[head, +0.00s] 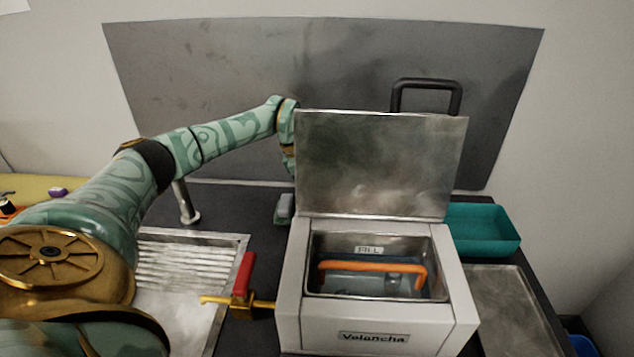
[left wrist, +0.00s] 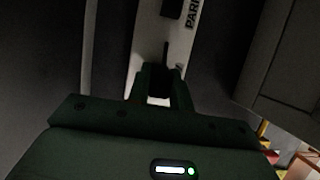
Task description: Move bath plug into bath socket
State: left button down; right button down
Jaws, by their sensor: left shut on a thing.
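The bath (head: 375,322) is a light grey box lettered "Valencha", with its metal lid (head: 380,165) raised. My left arm reaches behind the lid's left side, and the lid hides the gripper's tips in the head view. In the left wrist view my left gripper (left wrist: 162,72) is shut on a small dark thing that I take for the bath plug; its outline is lost in shadow. A thin dark piece stands out past the fingertips. Beyond them lies a white strip (left wrist: 148,38) with dark lettering and a dark patch. I cannot make out the bath socket. My right gripper is not in view.
A red-handled brass valve (head: 243,280) sticks out left of the bath, beside a metal drainer (head: 190,240). An orange handle (head: 370,267) spans the basin. A teal tray (head: 482,230) and a metal plate (head: 505,300) are on the right. A grey block (head: 284,208) sits behind the bath.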

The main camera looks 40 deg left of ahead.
pick_arm(q)
jog(key=shift+f, duration=0.3)
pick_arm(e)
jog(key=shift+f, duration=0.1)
pick_arm(q)
jog(key=c, duration=1.2)
grip_release()
jog(key=shift+o, duration=0.2)
jog(key=shift+r, duration=0.1)
jog(key=p+v, duration=0.4)
jog(key=v, duration=1.2)
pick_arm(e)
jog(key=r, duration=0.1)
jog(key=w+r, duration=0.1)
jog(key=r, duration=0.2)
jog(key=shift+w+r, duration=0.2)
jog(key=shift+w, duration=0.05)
pick_arm(q)
jog(key=shift+r+p, duration=0.2)
jog(key=shift+p, duration=0.15)
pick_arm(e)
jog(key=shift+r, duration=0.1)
